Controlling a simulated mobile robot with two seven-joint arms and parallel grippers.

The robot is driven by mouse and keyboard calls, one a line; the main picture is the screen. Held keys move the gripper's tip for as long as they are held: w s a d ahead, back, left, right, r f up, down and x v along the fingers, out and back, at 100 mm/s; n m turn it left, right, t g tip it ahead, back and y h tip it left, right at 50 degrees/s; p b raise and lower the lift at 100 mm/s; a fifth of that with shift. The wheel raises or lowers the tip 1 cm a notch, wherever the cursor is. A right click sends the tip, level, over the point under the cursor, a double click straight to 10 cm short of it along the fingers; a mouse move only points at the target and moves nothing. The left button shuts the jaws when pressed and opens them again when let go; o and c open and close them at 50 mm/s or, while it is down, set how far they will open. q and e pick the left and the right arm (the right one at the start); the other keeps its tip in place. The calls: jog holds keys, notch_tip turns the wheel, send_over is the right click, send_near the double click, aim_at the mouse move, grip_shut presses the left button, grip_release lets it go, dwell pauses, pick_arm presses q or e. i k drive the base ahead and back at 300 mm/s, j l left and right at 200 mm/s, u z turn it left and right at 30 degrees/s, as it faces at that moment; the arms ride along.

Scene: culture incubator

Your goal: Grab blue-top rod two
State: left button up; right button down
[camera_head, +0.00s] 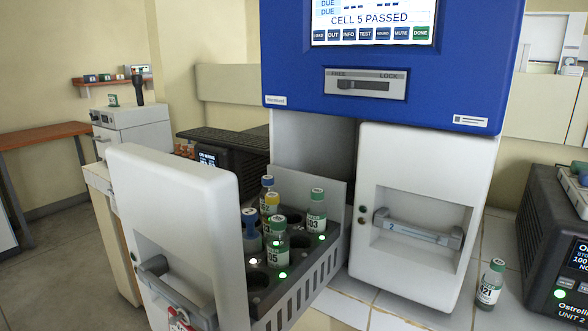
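An open drawer (325,265) of the incubator holds several capped vials in a dark rack. A blue-topped vial (267,181) stands at the back left of the rack; its label seems to read 02, partly hidden by a yellow-topped vial (271,198) in front. Another blue-topped piece (250,230) stands at the left, nearer to me; its number is not readable. A green-topped vial (277,240) with a label ending in 05 stands at the front, and another green-topped vial (317,212) at the right. Neither of my grippers is in view.
The open drawer's white front (175,185) rises at the left of the rack. A closed white drawer (415,225) is at the right. A vial labelled 21 (490,285) stands on the tiled bench beside a dark unit (550,250). Some rack holes show green lights.

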aim_at(252, 238)
jog(key=k+l+u, duration=0.1)
jog(key=l+u, duration=0.3)
jog(key=k+l+u, duration=0.15)
jog(key=u, duration=0.25)
jog(key=k+l+u, duration=0.2)
jog(key=l+u, duration=0.2)
